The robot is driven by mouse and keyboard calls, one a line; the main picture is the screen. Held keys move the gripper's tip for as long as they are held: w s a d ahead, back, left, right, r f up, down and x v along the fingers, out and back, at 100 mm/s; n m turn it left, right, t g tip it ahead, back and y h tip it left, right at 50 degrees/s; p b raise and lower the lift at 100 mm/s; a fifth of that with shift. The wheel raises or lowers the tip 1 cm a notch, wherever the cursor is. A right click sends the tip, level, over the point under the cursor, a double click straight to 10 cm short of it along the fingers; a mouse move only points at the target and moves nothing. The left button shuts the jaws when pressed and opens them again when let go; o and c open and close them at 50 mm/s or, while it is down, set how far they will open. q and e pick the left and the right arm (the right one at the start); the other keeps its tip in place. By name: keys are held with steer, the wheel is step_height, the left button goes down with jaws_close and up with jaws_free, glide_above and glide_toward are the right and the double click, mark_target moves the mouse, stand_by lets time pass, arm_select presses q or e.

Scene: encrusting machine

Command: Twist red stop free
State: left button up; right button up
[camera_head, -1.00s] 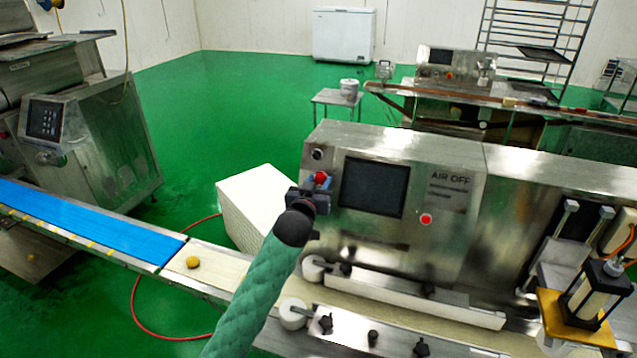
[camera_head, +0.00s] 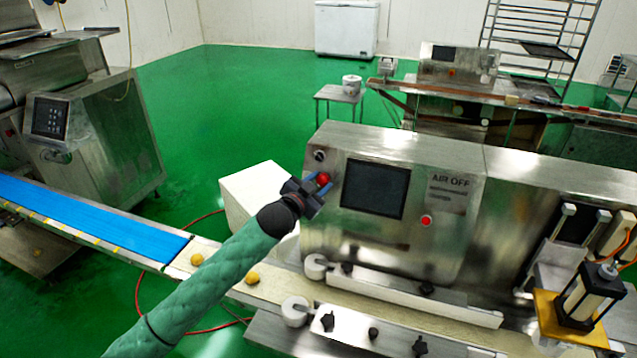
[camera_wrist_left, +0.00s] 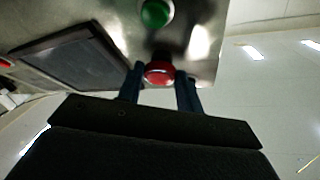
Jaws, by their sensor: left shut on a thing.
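The red stop (camera_head: 323,178) is a round red knob on the left side of the encrusting machine's steel front panel (camera_head: 420,235). My left gripper (camera_head: 318,184) is at the panel, shut on the red stop, with one finger on each side. In the left wrist view the red stop (camera_wrist_left: 159,73) sits between the two blue fingers, and a green button (camera_wrist_left: 155,13) is beside it on the panel. The gripper is tilted in the head view. My right gripper is not in view.
A dark screen (camera_head: 373,189) and another red button (camera_head: 426,221) are on the same panel. A conveyor (camera_head: 215,262) with yellow dough balls (camera_head: 253,279) runs below my arm. A white box (camera_head: 240,200) stands behind the arm.

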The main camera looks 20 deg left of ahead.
arm_select(q)
steer(key=shift+w+a, duration=0.1)
steer(key=o, duration=0.8)
steer(key=shift+o, duration=0.9)
steer(key=shift+w+f, duration=0.1)
steer(key=shift+s+a+f+b, duration=0.15)
steer(key=shift+s+b, duration=0.25)
steer(key=shift+s, duration=0.2)
steer(key=shift+s+a+f+b, duration=0.1)
steer(key=shift+s+b, duration=0.2)
steer(key=shift+s, duration=0.15)
steer(key=shift+r+b+v, duration=0.15)
steer(key=shift+b+v, duration=0.4)
steer(key=shift+v, duration=0.85)
steer(key=shift+r+b+v, duration=0.1)
steer(key=shift+b+v, duration=0.45)
steer(key=shift+v, duration=0.85)
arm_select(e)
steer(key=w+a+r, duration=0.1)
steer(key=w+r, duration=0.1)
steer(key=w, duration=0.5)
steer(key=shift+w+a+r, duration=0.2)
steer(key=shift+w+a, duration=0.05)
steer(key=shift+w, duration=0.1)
